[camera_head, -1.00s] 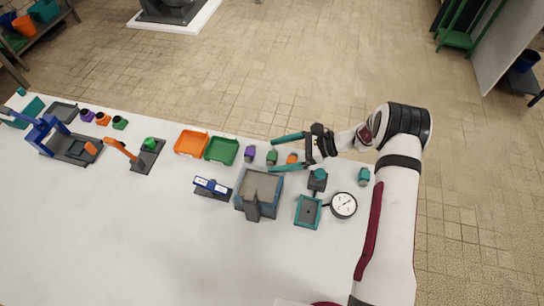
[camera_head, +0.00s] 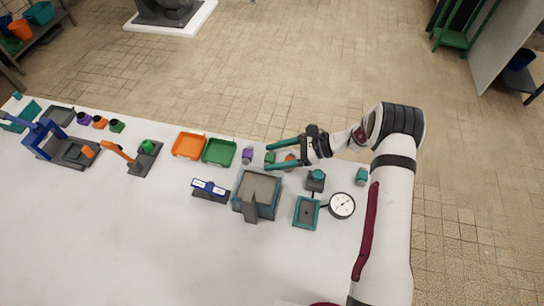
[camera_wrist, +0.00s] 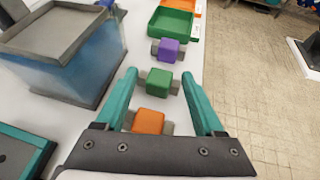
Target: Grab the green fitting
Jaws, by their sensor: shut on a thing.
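The green fitting (camera_head: 270,158), a green block with grey ends, is in the row of fittings near the table's back edge. My gripper (camera_head: 267,156) has its teal fingers on either side of it. In the wrist view the green fitting (camera_wrist: 159,79) lies between the fingertips of my gripper (camera_wrist: 159,76), its grey ends at the finger inner faces. The gripper is shut on it. It appears to be still at table level.
An orange fitting (camera_wrist: 148,122) lies between the fingers nearer the palm, and a purple fitting (camera_wrist: 168,50) lies beyond the tips. A blue-grey box (camera_head: 257,193) stands close by. Green (camera_head: 220,151) and orange (camera_head: 188,145) trays are to the left.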

